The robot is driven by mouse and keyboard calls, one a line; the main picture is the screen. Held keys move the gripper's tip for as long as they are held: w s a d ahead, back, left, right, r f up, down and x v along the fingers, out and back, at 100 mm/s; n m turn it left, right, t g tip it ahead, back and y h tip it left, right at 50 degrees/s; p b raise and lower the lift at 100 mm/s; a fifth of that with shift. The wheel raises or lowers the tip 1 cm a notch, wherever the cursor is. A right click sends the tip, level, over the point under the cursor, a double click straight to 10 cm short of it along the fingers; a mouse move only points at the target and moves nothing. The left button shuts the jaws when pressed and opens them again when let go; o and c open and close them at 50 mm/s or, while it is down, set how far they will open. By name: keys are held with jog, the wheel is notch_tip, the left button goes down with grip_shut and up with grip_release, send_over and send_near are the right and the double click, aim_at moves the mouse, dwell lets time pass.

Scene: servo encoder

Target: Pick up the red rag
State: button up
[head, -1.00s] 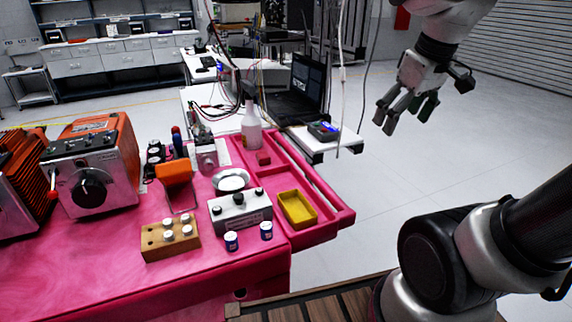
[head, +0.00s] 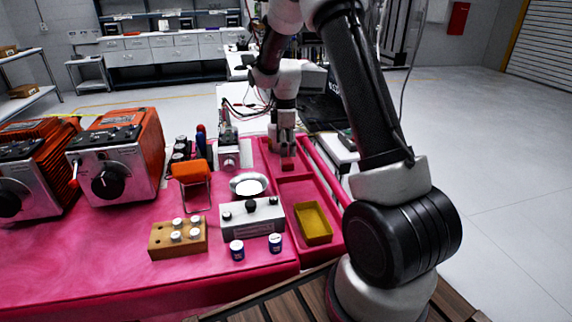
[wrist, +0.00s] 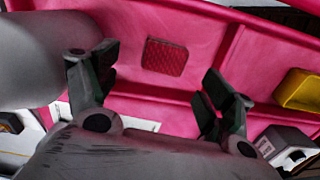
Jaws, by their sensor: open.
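The red rag (head: 289,165) is a small folded square lying in the back compartment of the pink tray (head: 323,186). In the wrist view the rag (wrist: 165,57) shows its quilted top, flat on the pink floor, with bare floor around it. My gripper (head: 287,150) points down over that compartment, close above the rag. In the wrist view my gripper (wrist: 160,68) has its fingers spread, with the rag ahead of the gap between them. Nothing is between the fingers. The exact height above the rag is hard to tell.
A yellow bin (head: 313,224) sits in the front compartment. A grey knobbed box (head: 250,219) and a silver bowl (head: 249,186) stand left of the tray. Pink dividers rise around the rag.

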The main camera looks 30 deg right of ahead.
aim_at(287, 159)
jog(key=f, duration=0.6)
jog(key=shift+s, duration=0.25)
jog(key=c, duration=0.9)
